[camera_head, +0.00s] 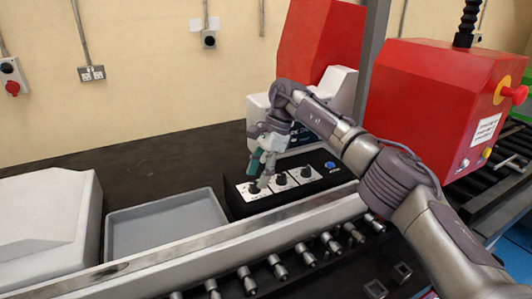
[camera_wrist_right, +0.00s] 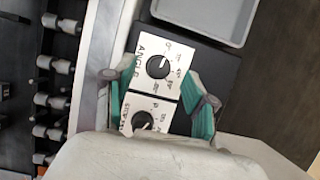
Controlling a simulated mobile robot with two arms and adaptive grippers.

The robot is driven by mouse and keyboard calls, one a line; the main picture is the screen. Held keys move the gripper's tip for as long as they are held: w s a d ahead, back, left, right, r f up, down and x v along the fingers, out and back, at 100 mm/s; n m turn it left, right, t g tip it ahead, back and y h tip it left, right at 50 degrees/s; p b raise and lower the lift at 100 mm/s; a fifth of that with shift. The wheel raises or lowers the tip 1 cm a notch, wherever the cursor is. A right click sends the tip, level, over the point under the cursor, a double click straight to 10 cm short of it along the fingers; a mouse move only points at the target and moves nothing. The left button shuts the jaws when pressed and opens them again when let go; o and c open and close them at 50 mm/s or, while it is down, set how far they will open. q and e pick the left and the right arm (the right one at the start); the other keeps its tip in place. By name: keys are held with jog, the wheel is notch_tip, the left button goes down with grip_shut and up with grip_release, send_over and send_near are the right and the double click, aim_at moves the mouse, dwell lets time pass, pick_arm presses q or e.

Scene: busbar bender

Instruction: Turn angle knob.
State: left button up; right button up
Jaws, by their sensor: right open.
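The angle knob (camera_wrist_right: 157,67) is a round black dial on a white plate lettered ANGLE in the right wrist view. In the head view it is the leftmost knob (camera_head: 254,188) on the black control box (camera_head: 235,205), partly covered by the gripper. My right gripper (camera_head: 260,172) is above the left end of the box, pointing down. In the right wrist view, its teal fingers (camera_wrist_right: 153,82) are open, one on each side of the angle plate, and nothing is between them in their grip. Whether they touch the box cannot be told. My left gripper is not in view.
Further knobs (camera_head: 281,179) and a blue button (camera_head: 330,165) sit to the right on the box. A grey tray (camera_head: 165,226) lies left of it. A metal rail with several rollers (camera_head: 279,266) runs in front. A red machine (camera_head: 425,105) stands at the right.

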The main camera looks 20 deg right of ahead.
jog(key=v, duration=1)
